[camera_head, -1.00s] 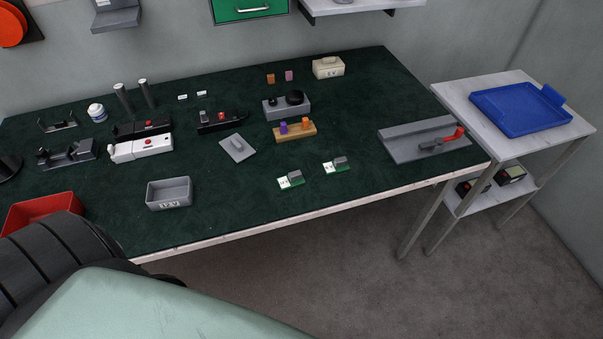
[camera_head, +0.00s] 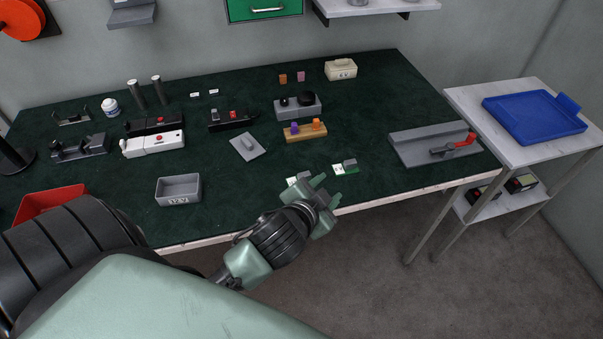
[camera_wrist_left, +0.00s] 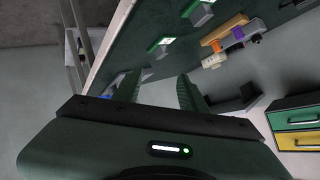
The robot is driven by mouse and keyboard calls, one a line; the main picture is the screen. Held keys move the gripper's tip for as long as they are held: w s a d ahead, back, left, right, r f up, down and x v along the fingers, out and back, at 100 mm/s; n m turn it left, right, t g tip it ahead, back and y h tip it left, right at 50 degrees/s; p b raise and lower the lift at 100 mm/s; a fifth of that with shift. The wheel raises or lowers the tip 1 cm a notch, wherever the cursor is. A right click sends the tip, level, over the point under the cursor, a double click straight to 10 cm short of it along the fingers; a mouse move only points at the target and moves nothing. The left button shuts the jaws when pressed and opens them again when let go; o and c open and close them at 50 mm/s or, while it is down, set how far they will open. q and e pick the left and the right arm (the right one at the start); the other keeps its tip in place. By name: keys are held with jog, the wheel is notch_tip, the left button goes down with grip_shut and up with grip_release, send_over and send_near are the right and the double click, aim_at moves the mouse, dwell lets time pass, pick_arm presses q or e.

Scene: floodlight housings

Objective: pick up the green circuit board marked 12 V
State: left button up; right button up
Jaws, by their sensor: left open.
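Two small green circuit boards with white labels and grey blocks lie near the table's front edge. The right one (camera_head: 345,168) shows fully in the head view; the left one (camera_head: 293,181) is partly hidden behind my left gripper (camera_head: 324,190). Their markings are too small to read, so I cannot tell which is 12 V. My left gripper is open and empty, at the front edge close to both boards. In the left wrist view both boards, one (camera_wrist_left: 161,44) and another (camera_wrist_left: 199,14), show beyond the open fingers (camera_wrist_left: 158,90). My right gripper is out of view.
Behind the boards stands a wooden block (camera_head: 305,135) with purple and orange pieces. A grey bin (camera_head: 178,192) and red bin (camera_head: 50,200) are to the left. A grey fixture with a red handle (camera_head: 430,146) is to the right. A blue tray (camera_head: 535,118) lies on the side stand.

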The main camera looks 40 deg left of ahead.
pick_arm(q)
jog(key=w+d+r+m+t+h, duration=0.2)
jog(key=w+d+r+m+t, duration=0.15)
jog(key=r, duration=0.35)
jog(key=w+d+r+m+t+h, duration=0.25)
jog(key=w+r+m+t, duration=0.2)
jog(key=r, duration=0.35)
jog(key=d+r+m+g+h, duration=0.3)
jog(key=d+m+g+h, duration=0.5)
jog(key=d+m+h, duration=0.85)
jog(key=m+g+y, duration=1.2)
jog(key=m+y, duration=0.1)
jog(key=y, duration=0.7)
send_over(308, 173)
jog(key=f, duration=1.8)
jog(key=shift+s+d, duration=0.2)
jog(key=shift+d, duration=0.05)
jog(key=shift+a+f, duration=0.15)
jog(key=shift+f, duration=0.15)
notch_tip(308, 173, down, 6)
jog(key=p, duration=0.3)
jog(key=shift+a+r, duration=0.1)
jog(key=shift+r, duration=0.1)
jog(key=shift+w+f, duration=0.1)
jog(key=shift+f, duration=0.55)
grip_shut()
